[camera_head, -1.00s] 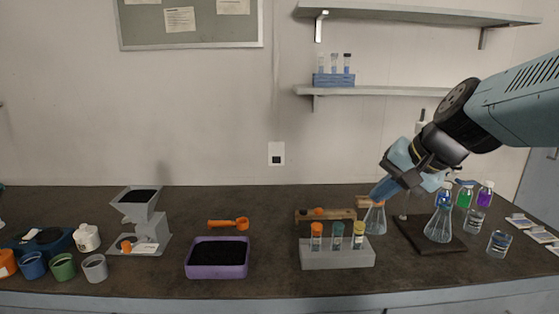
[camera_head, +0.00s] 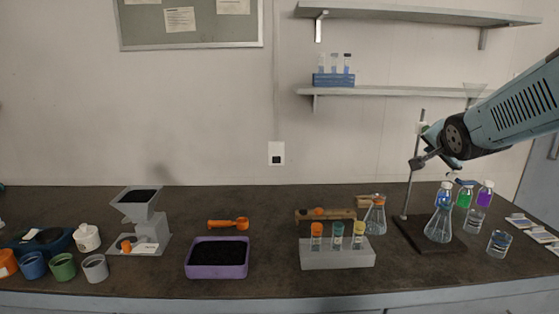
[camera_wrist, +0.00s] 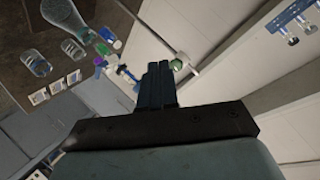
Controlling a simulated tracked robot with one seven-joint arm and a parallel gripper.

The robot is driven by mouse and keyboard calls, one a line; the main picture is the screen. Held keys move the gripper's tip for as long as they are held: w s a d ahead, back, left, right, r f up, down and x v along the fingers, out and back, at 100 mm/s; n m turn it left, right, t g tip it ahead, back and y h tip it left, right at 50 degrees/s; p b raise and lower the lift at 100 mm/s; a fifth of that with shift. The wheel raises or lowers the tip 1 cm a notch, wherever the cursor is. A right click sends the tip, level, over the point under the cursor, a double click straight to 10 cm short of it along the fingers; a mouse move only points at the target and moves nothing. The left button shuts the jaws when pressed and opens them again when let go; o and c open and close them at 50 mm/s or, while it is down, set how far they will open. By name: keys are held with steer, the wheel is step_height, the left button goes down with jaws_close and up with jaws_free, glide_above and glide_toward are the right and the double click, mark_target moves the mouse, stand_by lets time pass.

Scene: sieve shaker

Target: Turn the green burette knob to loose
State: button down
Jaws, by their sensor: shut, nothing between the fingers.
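My gripper (camera_wrist: 158,68) shows in the wrist view with its dark fingers together and nothing between them. A small green and white knob (camera_wrist: 177,64) lies just right of the fingertips in that view, close to the rod (camera_wrist: 191,72); I cannot tell if they touch. A glass flask (camera_head: 438,229) sits on the dark stand base (camera_head: 408,238).
Capped bottles, one green (camera_head: 464,196) and one purple (camera_head: 484,196), stand right of the flask, with a small beaker (camera_head: 499,244) nearby. A vial rack (camera_head: 337,257) and a stoppered flask (camera_head: 375,216) are to the left. A shelf (camera_head: 400,91) is above.

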steer(key=w+d+m+t+y, duration=0.2)
steer(key=w+d+m, duration=0.1)
steer(key=w, duration=0.5)
steer(key=w+d+m+t+y, duration=0.1)
steer(key=w+d+m+t, duration=0.2)
steer(key=w, duration=0.5)
steer(key=shift+r+y, duration=0.2)
steer(key=shift+y, duration=0.2)
steer(key=shift+d, duration=0.1)
steer(key=shift+w+f, duration=0.1)
steer(key=shift+d, duration=0.1)
